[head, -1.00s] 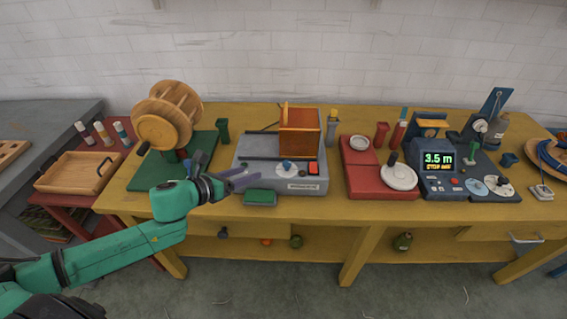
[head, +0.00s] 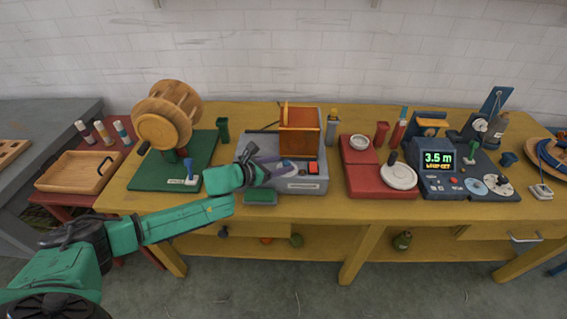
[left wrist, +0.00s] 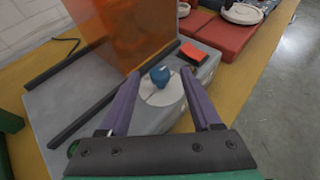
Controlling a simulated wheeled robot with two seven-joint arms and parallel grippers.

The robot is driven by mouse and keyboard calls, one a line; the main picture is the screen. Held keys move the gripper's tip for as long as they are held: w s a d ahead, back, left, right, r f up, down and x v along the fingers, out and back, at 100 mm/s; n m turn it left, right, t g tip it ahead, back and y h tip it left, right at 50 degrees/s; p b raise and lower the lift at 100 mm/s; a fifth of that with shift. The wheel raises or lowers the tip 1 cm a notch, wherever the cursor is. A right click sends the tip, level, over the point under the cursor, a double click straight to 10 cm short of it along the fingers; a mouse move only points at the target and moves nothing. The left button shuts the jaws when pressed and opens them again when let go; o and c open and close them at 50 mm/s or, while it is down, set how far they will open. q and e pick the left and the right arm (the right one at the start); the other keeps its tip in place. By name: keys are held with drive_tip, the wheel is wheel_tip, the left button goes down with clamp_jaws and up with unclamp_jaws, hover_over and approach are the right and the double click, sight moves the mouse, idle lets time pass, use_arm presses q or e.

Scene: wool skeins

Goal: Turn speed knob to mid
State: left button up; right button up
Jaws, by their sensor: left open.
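The speed knob (left wrist: 160,76) is blue and sits on a pale round dial (left wrist: 163,92) on the front of a grey machine (left wrist: 55,105). In the head view the knob is largely hidden by my left gripper (head: 284,170). My left gripper has purple fingers, which also show in the left wrist view (left wrist: 162,90). They are open, one on each side of the dial, with the knob between and slightly beyond the tips. I see no contact with the knob. My right gripper is not in view.
A red button (head: 313,168) lies right of the knob. An orange box-shaped cover (head: 300,138) rises behind it. A green pad (head: 260,196) lies in front. A red scale (head: 372,180) and a display unit (head: 436,185) stand further right.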

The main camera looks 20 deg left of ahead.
use_arm(q)
drive_tip(key=shift+x, duration=1.05)
drive_tip(key=shift+a, duration=0.1)
drive_tip(key=shift+c, duration=0.6)
clamp_jaws()
